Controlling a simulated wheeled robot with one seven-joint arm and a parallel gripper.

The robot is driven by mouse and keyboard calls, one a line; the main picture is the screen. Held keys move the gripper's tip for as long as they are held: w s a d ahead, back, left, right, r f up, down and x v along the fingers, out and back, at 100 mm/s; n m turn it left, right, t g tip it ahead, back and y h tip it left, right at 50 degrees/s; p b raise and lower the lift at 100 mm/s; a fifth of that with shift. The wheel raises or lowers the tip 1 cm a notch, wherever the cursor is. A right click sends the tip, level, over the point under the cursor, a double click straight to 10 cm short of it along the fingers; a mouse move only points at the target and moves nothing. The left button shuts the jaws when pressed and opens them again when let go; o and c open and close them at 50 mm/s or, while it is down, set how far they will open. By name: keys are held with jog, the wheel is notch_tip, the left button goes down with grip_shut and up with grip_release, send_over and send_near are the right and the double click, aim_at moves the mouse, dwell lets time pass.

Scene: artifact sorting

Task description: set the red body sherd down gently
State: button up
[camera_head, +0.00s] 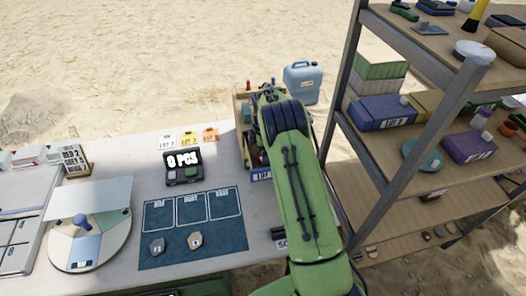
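I cannot make out a red body sherd in the head camera view. Two small sherds lie on the blue mat (220,255): a grey one (157,248) at the left and a beige one (195,240) beside it, both below three outlined rectangles. My green arm reaches away from the lower right over the table's right end. My gripper is hidden behind the arm's far end, so neither its fingers nor anything they hold shows.
A dark device reading "0 PCS" (184,160) stands behind the mat. A round turntable (105,245) and trays (18,230) are at left. A wooden box (240,108) is partly behind my arm. A blue jug (303,82) and loaded shelves (395,140) stand right.

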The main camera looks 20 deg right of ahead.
notch_tip(320, 180, up, 16)
jog(key=p, duration=0.2)
